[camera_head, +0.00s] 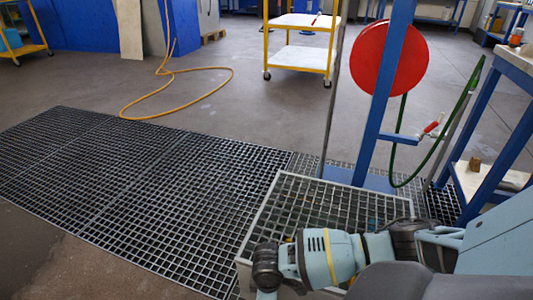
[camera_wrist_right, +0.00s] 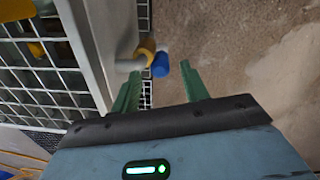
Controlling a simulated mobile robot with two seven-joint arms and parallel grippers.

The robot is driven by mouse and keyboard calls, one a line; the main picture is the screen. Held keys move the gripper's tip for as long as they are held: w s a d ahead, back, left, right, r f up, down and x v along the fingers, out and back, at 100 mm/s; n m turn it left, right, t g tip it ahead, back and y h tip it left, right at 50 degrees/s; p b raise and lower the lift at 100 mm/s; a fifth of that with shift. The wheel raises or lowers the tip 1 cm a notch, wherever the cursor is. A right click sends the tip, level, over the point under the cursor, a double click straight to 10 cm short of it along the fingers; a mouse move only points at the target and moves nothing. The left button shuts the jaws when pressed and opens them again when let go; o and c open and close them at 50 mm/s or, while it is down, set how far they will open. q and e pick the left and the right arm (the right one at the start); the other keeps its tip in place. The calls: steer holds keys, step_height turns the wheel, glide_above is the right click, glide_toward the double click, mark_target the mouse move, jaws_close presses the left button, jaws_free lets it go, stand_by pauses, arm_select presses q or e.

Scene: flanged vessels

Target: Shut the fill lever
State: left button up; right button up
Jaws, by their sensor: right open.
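In the right wrist view, a small valve with a brass-yellow body (camera_wrist_right: 146,49) and a blue end (camera_wrist_right: 160,66) sticks out from a pale pipe stub on the side of a grey-walled container. The blue part looks like a handle, but I cannot tell its full shape or position. My right gripper (camera_wrist_right: 161,78) is open and empty, its two green fingers pointing towards the valve, with the blue end seen between the fingertips. In the head view my right arm reaches over the container's near side; its fingers are out of frame. My left gripper is not in view.
The grating-topped container (camera_head: 290,190) stands beside a floor grating (camera_head: 150,180). A blue post with a red disc (camera_head: 388,58), a green hose (camera_head: 435,150) and a red-handled fitting (camera_head: 432,126) stands behind. A blue-legged bench (camera_head: 495,150) is at right.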

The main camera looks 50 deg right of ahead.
step_height(320, 180, down, 4)
steer(key=shift+f+b, duration=0.25)
steer(key=shift+b, duration=0.8)
steer(key=shift+f+b, duration=0.35)
steer(key=shift+f, duration=0.25)
jaws_close()
